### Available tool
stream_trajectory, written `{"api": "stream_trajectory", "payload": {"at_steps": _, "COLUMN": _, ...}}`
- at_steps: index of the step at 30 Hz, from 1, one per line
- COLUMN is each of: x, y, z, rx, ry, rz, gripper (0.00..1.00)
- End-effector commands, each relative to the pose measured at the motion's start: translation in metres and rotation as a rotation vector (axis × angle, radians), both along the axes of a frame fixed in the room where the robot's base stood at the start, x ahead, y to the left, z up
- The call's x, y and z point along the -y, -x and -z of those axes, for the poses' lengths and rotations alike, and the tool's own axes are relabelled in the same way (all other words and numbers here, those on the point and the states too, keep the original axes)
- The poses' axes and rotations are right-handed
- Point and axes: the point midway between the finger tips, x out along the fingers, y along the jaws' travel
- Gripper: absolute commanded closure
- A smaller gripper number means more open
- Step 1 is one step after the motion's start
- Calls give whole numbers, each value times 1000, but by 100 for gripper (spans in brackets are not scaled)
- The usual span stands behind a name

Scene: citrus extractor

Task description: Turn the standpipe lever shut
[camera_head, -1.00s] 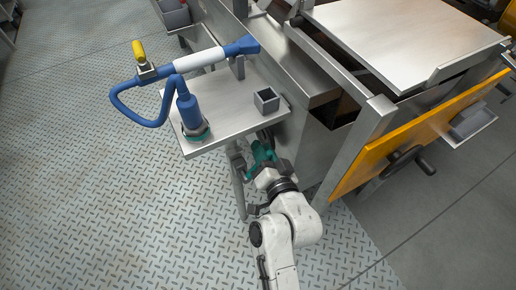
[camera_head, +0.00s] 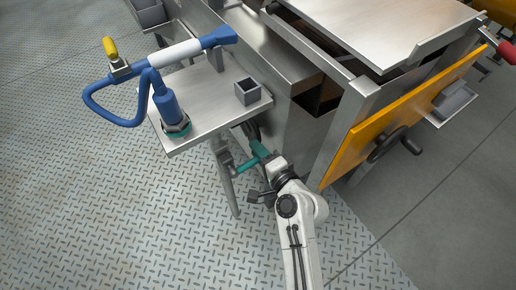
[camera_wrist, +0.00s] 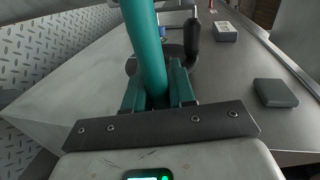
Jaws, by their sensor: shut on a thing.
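The teal standpipe lever (camera_head: 246,164) shows in the head view just below the front edge of the small steel table, beside a grey fitting (camera_head: 226,158). My gripper (camera_head: 263,157) is at the lever's right. In the wrist view the lever (camera_wrist: 147,45) is a thick teal bar running up from between the teal fingers of my gripper (camera_wrist: 158,95), which are shut on it. The fingers hide the bar's near end. How far the lever is turned I cannot tell.
A blue hose wand (camera_head: 190,50) and a small grey box (camera_head: 253,91) are on the steel table (camera_head: 212,108). An orange panel (camera_head: 385,130) with a black handwheel (camera_head: 394,145) stands at right. Patterned floor (camera_head: 110,215) is open at left.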

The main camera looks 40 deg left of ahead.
Motion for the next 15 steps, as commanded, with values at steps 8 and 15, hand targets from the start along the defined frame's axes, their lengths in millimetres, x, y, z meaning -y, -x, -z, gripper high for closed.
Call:
{"api": "stream_trajectory", "payload": {"at_steps": 8, "x": 1, "y": 0, "z": 7, "rx": -63, "ry": -23, "rz": 2, "gripper": 100}}
{"api": "stream_trajectory", "payload": {"at_steps": 15, "x": 1, "y": 0, "z": 8, "rx": -72, "ry": -27, "rz": 2, "gripper": 100}}
